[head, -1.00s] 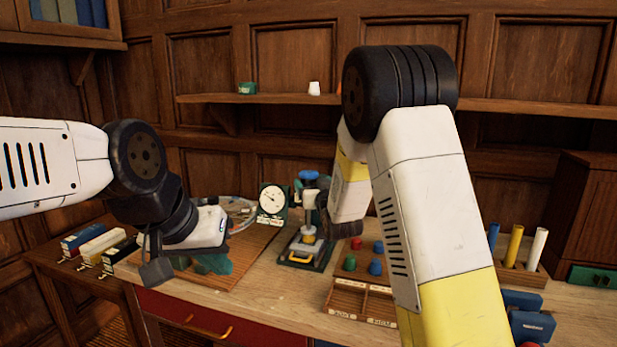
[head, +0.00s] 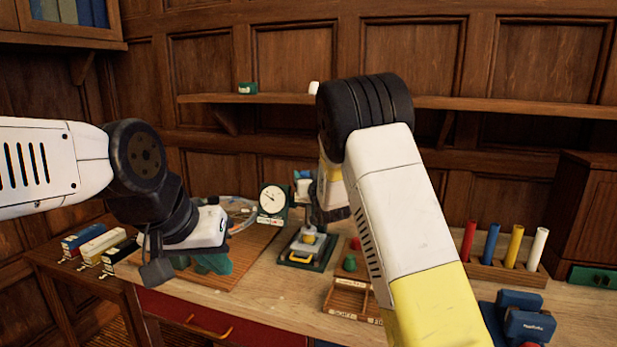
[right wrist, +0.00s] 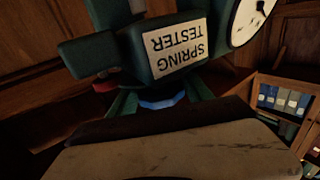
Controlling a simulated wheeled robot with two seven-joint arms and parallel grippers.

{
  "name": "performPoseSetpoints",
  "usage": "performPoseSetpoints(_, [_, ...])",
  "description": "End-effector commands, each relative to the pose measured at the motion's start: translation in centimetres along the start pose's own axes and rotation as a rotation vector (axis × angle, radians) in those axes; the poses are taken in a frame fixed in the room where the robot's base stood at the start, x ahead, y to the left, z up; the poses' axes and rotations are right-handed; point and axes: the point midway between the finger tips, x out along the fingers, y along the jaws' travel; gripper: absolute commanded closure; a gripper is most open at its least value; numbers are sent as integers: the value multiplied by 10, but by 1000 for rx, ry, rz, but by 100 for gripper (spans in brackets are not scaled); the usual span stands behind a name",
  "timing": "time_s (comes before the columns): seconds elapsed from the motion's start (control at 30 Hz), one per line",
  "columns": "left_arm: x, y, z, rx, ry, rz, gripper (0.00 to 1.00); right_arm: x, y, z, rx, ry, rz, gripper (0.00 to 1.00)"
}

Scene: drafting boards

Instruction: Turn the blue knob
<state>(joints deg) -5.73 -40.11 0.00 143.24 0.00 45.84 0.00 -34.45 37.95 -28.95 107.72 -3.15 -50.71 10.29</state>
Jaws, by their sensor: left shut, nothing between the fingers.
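The spring tester (head: 309,246) stands on the bench, green with a labelled head and a dial beside it. In the right wrist view its label (right wrist: 180,50) appears upside down. A blue faceted part (right wrist: 162,102), which looks like the blue knob, shows below it, partly covered by the dark edge in front. In the head view my right gripper (head: 328,208) is at the tester's upper part and mostly hides the knob; its fingers cannot be made out. My left gripper (head: 207,232) is shut and empty above the wooden board at left.
A dial gauge (head: 272,200) stands left of the tester. A compartment tray (head: 347,300) with coloured knobs lies right of it, partly behind my right arm. A rack (head: 507,274) holds coloured cylinders further right. Small boxes (head: 97,244) stand at the left edge.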

Motion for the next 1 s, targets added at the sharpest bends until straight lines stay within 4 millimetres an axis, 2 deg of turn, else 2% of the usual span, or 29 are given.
performPoseSetpoints(0.03, [0, 0, 0, 0, 0, 0, 100, 0, 0, 0, 0, 0, 0, 53])
performPoseSetpoints(0.2, [0, 0, 0, 0, 0, 0, 100, 0, 0, 0, 0, 0, 0, 84])
performPoseSetpoints(0.37, [0, 0, 0, 0, 0, 0, 100, 0, -1, -1, 1, 2, 21, 84])
performPoseSetpoints(0.8, [0, 0, 0, 0, 0, 0, 100, 0, 1, -1, 0, 4, 255, 84])
performPoseSetpoints(1.0, [0, 0, 0, 0, 0, 0, 100, 0, 2, -1, 0, 2, 281, 84])
